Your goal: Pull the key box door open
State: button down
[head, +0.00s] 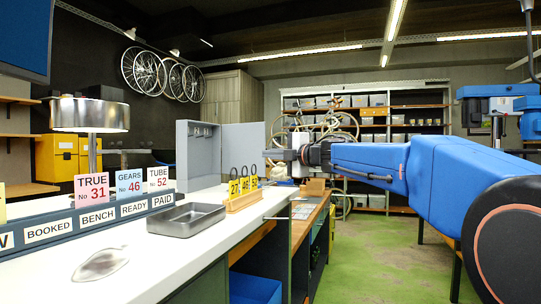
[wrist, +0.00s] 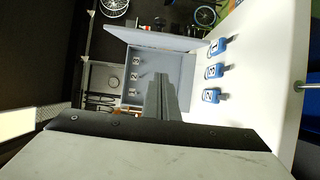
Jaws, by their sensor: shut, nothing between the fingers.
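The grey key box (head: 198,158) stands at the back end of the white counter, with its door (head: 243,150) swung wide open to the right. In the wrist view the box (wrist: 178,66) shows its open inside, with several small numbered plates on its back panel, and the door (wrist: 150,38) stands out along its upper side. My gripper (head: 284,155) is right of the door in the head view, with its fingers shut and empty. In the wrist view the gripper (wrist: 161,80) overlaps the box's interior. I cannot tell whether it touches the door.
A grey tray (head: 188,219), a label rail (head: 98,220) and a lamp (head: 90,115) are on the counter (head: 150,262). Blue numbered tags (wrist: 213,70) show in the wrist view. Green floor (head: 385,255) is clear at right.

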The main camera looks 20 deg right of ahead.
aim_at(257, 153)
jog(key=w, duration=0.9)
dwell(0.3)
jog(key=shift+w+d, duration=0.3)
jog(key=shift+d, duration=0.05)
jog(key=w+d, duration=0.5)
jog(key=w, duration=0.1)
jog(key=shift+w+d, duration=0.2)
jog(key=shift+d, duration=0.1)
